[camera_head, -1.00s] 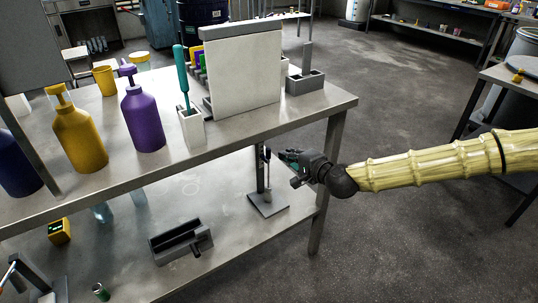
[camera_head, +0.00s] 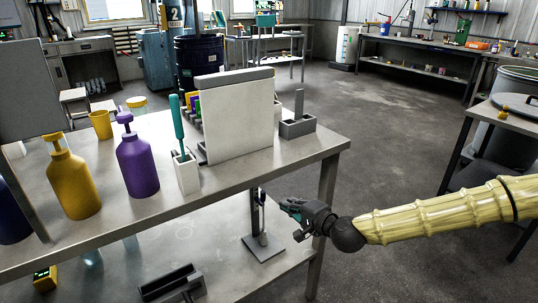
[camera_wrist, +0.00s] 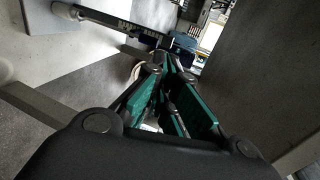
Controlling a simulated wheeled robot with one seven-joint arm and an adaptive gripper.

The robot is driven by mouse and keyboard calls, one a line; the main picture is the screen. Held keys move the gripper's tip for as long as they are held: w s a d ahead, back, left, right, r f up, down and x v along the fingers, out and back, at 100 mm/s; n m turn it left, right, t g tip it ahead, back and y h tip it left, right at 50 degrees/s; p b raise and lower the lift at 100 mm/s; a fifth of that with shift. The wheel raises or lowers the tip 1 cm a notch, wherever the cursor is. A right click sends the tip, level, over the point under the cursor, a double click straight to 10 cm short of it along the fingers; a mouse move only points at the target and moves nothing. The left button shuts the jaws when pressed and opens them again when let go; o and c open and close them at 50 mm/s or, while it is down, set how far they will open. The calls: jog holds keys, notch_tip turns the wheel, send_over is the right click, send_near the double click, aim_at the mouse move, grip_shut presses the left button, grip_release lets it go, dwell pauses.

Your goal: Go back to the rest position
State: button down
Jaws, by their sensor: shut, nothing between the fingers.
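My gripper (camera_head: 290,207) is shut and empty at the end of my arm, which reaches in from the right in the head view. It is beside the metal workbench (camera_head: 255,182), below the level of its top and close to its right front leg. A dark upright stand (camera_head: 263,248) on the lower shelf is just behind and below it. In the wrist view the green-padded fingers of my gripper (camera_wrist: 178,75) come together at their tips with nothing held. The stand's rod and plate (camera_wrist: 60,12) appear at the upper left there.
The bench top holds a yellow bottle (camera_head: 73,185), a purple bottle (camera_head: 137,165), a white holder (camera_head: 186,174) with a teal tool, a white panel (camera_head: 240,120) and a grey block (camera_head: 297,127). A grey tray (camera_head: 170,283) is on the lower shelf. Floor (camera_head: 400,150) behind my arm is clear.

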jog(key=s+a+f+n+g+h, duration=0.1)
jog(key=s+a+f+n+g, duration=0.15)
jog(key=s+f, duration=0.75)
jog(key=s+a+f+n+g+h, duration=0.15)
jog(key=s+f+g, duration=0.25)
jog(key=s+f, duration=0.6)
jog(key=s+d+f+n+g+h, duration=0.35)
jog(key=s+d+f, duration=0.65)
jog(key=s+f, duration=0.45)
jog(key=s+d+f+n+g+h, duration=0.1)
jog(key=s+d+n+g+h, duration=0.15)
jog(key=s+d, duration=0.8)
notch_tip(320, 180, up, 23)
jog(key=d+p, duration=0.1)
jog(key=p, duration=2.2)
jog(key=shift+d+r, duration=0.15)
jog(key=shift+d+t, duration=0.1)
jog(key=shift+t, duration=0.15)
